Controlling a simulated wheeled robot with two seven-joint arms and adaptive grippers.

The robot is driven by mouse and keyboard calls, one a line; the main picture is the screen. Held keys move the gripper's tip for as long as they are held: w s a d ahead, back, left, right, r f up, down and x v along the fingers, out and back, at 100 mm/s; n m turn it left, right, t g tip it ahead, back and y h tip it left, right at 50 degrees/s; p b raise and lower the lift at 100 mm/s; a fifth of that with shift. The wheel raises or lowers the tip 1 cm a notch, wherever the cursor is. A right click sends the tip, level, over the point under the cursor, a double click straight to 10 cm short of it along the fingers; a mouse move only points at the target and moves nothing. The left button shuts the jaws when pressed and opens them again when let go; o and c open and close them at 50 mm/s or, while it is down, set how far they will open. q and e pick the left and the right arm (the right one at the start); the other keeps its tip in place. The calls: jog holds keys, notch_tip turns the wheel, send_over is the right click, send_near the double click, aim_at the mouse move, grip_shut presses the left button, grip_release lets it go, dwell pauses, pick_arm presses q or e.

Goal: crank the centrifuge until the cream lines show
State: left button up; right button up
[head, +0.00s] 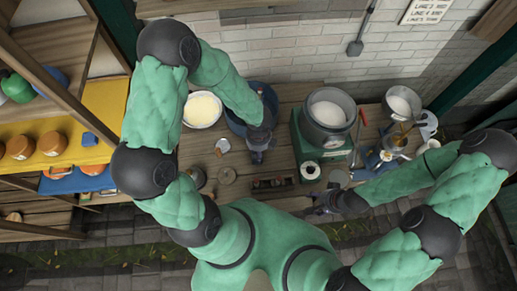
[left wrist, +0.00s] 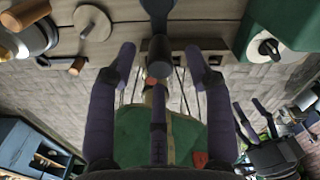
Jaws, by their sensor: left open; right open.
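The centrifuge looks to be the green machine (head: 300,143) with a grey bowl (head: 327,107) of white liquid on top and a round white hub (head: 310,170) on its front; the hub also shows in the left wrist view (left wrist: 268,47). I cannot make out a crank or cream lines. My left gripper (head: 257,156) is open in front of the blue tub, left of the machine. In the left wrist view a dark cylinder (left wrist: 158,56) shows between its spread purple fingers; I cannot tell whether they touch it. My right gripper (head: 322,204) is open, just below the machine's front.
A blue tub (head: 235,122) and a white bowl of cream (head: 202,109) stand left of the machine. A small slotted rack (head: 272,184) lies near the front edge. Another pan of white liquid (head: 402,103) stands right. A yellow shelf (head: 50,150) holds orange pots.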

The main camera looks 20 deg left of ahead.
pick_arm(q)
jog(key=shift+r+p, duration=2.05)
jog(key=shift+r, duration=0.4)
jog(key=shift+f, duration=0.1)
